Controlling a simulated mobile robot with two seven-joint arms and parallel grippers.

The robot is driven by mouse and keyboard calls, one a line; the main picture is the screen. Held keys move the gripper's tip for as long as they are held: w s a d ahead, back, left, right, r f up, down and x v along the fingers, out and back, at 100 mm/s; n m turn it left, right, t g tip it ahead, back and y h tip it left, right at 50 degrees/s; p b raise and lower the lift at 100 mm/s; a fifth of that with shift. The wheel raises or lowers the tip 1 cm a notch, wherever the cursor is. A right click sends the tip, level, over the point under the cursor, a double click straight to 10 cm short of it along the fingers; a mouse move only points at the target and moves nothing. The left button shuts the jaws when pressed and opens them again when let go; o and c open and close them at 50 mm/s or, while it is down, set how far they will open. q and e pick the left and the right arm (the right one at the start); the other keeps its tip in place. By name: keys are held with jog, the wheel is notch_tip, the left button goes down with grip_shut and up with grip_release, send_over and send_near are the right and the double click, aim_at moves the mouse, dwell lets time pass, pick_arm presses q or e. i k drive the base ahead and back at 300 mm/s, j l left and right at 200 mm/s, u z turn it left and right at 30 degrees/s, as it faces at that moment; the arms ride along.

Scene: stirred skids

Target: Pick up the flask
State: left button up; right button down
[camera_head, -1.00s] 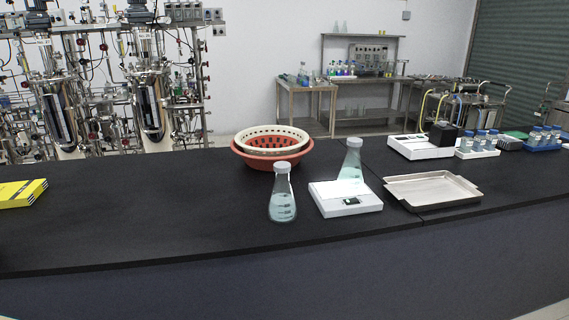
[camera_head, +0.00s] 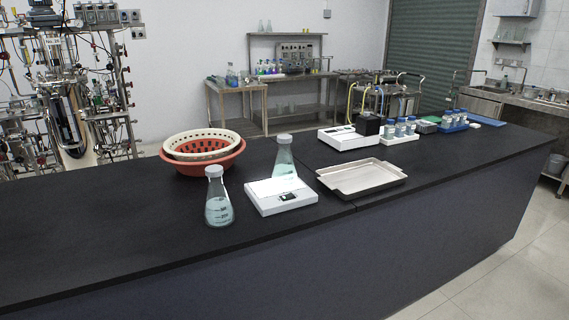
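A clear conical flask (camera_head: 218,200) with a white cap and pale blue liquid stands upright on the black bench, near its front edge. A second capped flask (camera_head: 284,160) stands to its right and further back, at the rear of a white scale (camera_head: 280,197). I cannot tell whether this second flask stands on the scale or just behind it. Neither of my grippers is in the head view.
Behind the flasks sits a red basket (camera_head: 200,168) with a white basket (camera_head: 202,147) in it. A metal tray (camera_head: 361,179) lies right of the scale. A white device (camera_head: 347,138) and racks of bottles (camera_head: 401,131) stand further right. The bench's left part is clear.

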aim_at(283, 176)
jog(key=i+l, duration=0.15)
jog(key=l, duration=0.2)
jog(key=i+l+u, duration=0.1)
jog(key=i+l, duration=0.25)
jog(key=l, duration=0.3)
jog(key=i+l, duration=0.15)
jog(key=l, duration=0.2)
jog(key=u, duration=0.05)
